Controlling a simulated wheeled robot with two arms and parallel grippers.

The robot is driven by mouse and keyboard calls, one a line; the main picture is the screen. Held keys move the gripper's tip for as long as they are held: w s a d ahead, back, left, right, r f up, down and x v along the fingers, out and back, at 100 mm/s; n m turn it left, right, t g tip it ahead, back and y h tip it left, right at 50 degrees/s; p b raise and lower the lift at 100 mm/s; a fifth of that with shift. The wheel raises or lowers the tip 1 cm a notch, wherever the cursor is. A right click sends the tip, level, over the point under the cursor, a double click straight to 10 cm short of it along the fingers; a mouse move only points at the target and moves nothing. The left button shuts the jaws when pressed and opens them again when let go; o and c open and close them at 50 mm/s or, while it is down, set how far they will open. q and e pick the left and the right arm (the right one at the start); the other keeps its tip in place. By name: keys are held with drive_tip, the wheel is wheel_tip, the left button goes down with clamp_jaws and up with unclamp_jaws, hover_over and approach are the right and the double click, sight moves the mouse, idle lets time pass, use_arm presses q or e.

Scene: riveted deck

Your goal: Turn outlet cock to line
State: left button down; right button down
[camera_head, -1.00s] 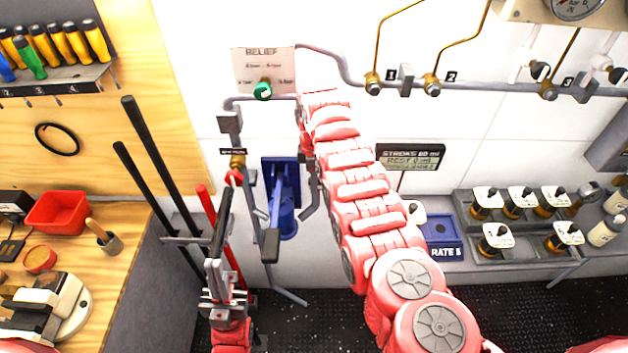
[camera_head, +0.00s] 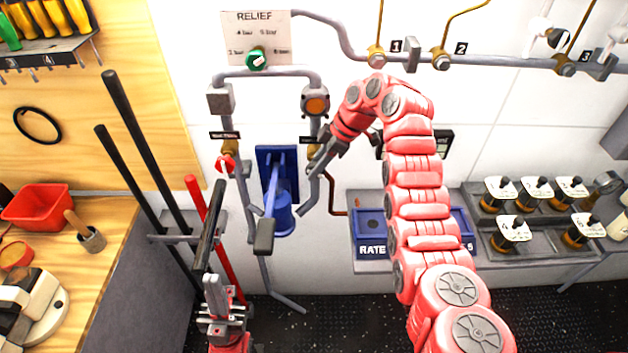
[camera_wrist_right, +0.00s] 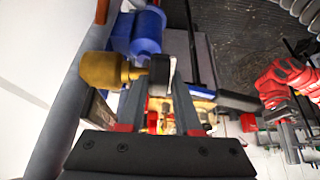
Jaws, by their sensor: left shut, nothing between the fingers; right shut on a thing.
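The cock that my right gripper (camera_head: 318,162) is at sits on the right-hand pipe beside the blue pump, below a small dark label (camera_head: 310,140). I take it for the outlet cock; the label is too small to read. In the right wrist view the cock's brass body (camera_wrist_right: 103,70) shows left of the fingers. My right gripper is shut on its small grey and dark handle (camera_wrist_right: 160,76). Which way the handle points is hard to tell.
The blue pump (camera_head: 283,195) with its black-ended lever (camera_head: 265,235) stands between the two pipes. A relief panel (camera_head: 257,38) with a green knob (camera_head: 257,60) is above. Tall black handles (camera_head: 140,140) stand left. A blue tray (camera_head: 370,222) sits behind my right arm.

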drive_tip(key=y+b, duration=0.3)
drive_tip(key=b, duration=0.2)
drive_tip(key=f+y+b, duration=0.1)
drive_tip(key=y+b, duration=0.3)
drive_tip(key=b, duration=0.2)
drive_tip(key=d+y+b, duration=0.1)
drive_tip(key=y+b, duration=0.2)
drive_tip(key=b, duration=0.2)
drive_tip(key=shift+d+f, duration=0.1)
drive_tip(key=shift+f, duration=0.15)
drive_tip(key=shift+r+y+b, duration=0.1)
drive_tip(key=shift+y+b, duration=0.8)
drive_tip(key=shift+b, duration=0.25)
drive_tip(key=shift+r+y+b, duration=0.15)
drive_tip(key=shift+y+b, duration=0.15)
drive_tip(key=c, duration=0.6)
unclamp_jaws()
drive_tip(key=shift+r, duration=0.1)
